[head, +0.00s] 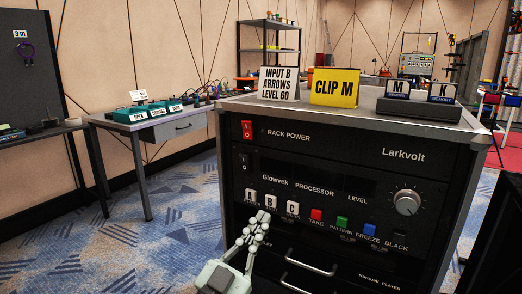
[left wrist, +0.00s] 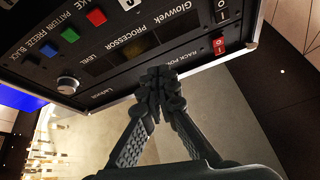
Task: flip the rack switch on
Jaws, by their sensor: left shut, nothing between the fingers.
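The red RACK POWER switch (head: 247,129) is at the upper left of the black rack's front panel (head: 330,150). It also shows in the left wrist view (left wrist: 219,45), where the panel appears upside down. Which way the rocker is tipped is too small to tell. My left gripper (head: 264,216) is shut and empty, in front of the panel and below the switch in the head view. In the left wrist view its closed fingertips (left wrist: 158,82) are beside the RACK POWER label, to the left of the switch, and do not cover it. My right gripper is not in view.
A black rocker switch (head: 244,161) sits below the red one. White A, B, C buttons (head: 292,208), coloured buttons (head: 316,215) and a silver knob (head: 407,202) are lower on the panel. Signs, including yellow CLIP M (head: 334,87), stand on top. Carpet (head: 185,215) left of the rack is clear.

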